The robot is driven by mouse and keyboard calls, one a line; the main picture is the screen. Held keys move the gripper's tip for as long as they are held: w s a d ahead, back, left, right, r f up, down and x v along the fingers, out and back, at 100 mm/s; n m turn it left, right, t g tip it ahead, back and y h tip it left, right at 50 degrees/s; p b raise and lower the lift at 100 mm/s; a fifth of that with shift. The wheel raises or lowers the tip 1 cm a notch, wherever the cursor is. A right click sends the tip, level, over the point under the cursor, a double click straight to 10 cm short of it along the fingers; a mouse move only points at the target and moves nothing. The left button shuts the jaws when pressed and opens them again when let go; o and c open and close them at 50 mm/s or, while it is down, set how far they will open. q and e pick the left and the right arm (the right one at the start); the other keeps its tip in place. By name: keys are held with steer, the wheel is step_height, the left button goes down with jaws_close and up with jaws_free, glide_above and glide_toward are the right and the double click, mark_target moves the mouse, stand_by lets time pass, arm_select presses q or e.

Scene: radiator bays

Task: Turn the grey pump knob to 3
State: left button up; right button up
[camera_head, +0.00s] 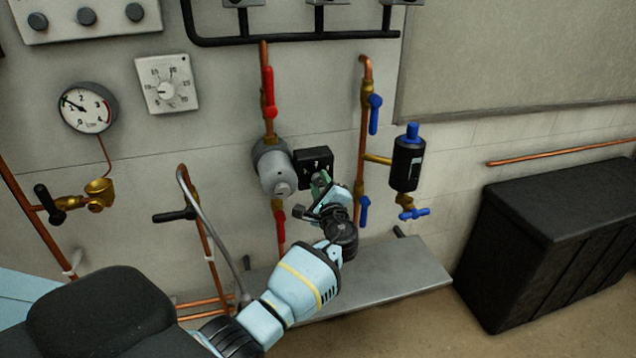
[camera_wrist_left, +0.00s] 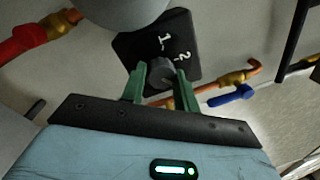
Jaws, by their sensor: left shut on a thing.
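The grey pump knob (camera_wrist_left: 160,71) sits on a black control box (camera_wrist_left: 150,42) in the left wrist view. Marks 1 and 2 show on the box face; a 3 is not visible. The black box (camera_head: 314,158) also shows in the head view, fixed at the right of the grey pump (camera_head: 275,168). My left gripper (camera_head: 319,182) is at the front of the box. In the left wrist view its two green fingers (camera_wrist_left: 162,83) are shut on the knob, one on each side. The knob's pointer cannot be made out. My right gripper is not in view.
Red-handled valves (camera_head: 268,92) sit above and below the pump. Blue-handled valves (camera_head: 374,114) and a black cylinder (camera_head: 407,162) are to its right. A grey shelf (camera_head: 385,277) lies below, and a black chest (camera_head: 555,235) stands at the right.

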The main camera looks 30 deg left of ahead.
arm_select(q)
steer(key=shift+r+m, duration=0.1)
steer(key=shift+m, duration=0.5)
steer(key=o, duration=1)
steer(key=shift+c, duration=0.2)
steer(key=v, duration=0.7)
steer(key=shift+s+d+p, duration=0.3)
steer(key=shift+p, duration=0.05)
